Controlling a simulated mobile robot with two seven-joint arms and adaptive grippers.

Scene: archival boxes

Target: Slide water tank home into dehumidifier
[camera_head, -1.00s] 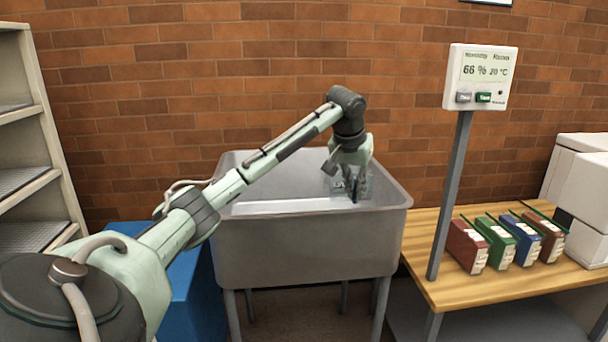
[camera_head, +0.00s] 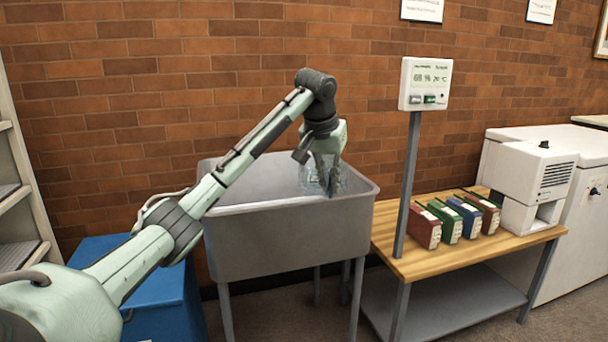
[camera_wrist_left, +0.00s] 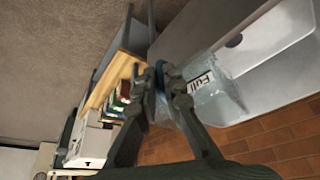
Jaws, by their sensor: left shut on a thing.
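The water tank (camera_head: 308,178) is a clear box held inside the grey sink, partly hidden by the gripper. In the left wrist view the tank (camera_wrist_left: 222,98) shows a "Full" label, and a blue part sits between the fingers. My left gripper (camera_head: 330,188) is shut on the tank. It also shows in the left wrist view (camera_wrist_left: 167,92). The white dehumidifier (camera_head: 534,172) stands at the right end of the wooden table, with an open gap low in its body. It also shows in the left wrist view (camera_wrist_left: 90,142). My right gripper is not in view.
The sink (camera_head: 290,248) has raised walls. A display post (camera_head: 407,185) stands at the left of the table (camera_head: 415,262). Several coloured boxes (camera_head: 447,222) stand between post and dehumidifier. A blue bin (camera_head: 160,290) is left of the sink.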

